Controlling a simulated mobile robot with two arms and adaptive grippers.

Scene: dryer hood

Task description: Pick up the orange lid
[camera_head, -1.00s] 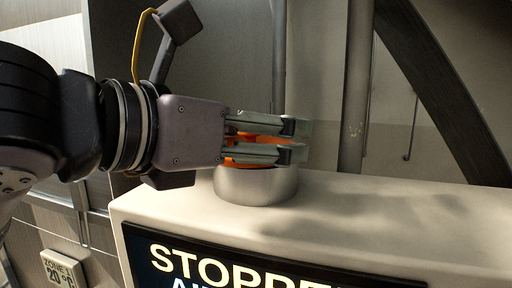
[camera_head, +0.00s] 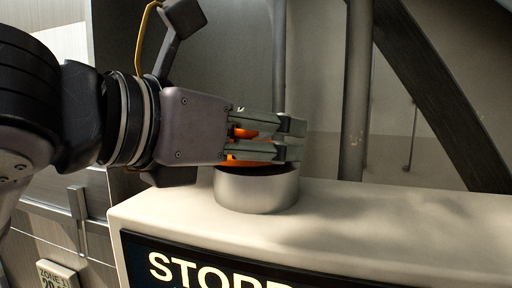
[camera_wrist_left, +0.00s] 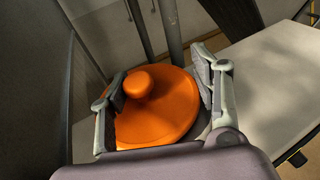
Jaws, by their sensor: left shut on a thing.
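The orange lid (camera_head: 250,162) is a round disc with a knob, held between the fingers of my left gripper (camera_head: 288,138). In the left wrist view the lid (camera_wrist_left: 165,110) lies between the two fingers (camera_wrist_left: 165,88), with its knob near the left finger. My left gripper is shut on it. Below it stands a round metal container (camera_head: 256,190) on the pale cabinet top. Its dark open mouth shows under the lid, which sits slightly above the rim. The fingers hide part of the lid in the head view. My right gripper is not in view.
The pale cabinet top (camera_head: 390,225) is clear to the right of the container. A dark screen (camera_head: 270,272) with large lettering is on its front. Vertical pipes (camera_head: 355,90) stand behind, and a dark diagonal beam (camera_head: 440,90) is at the right.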

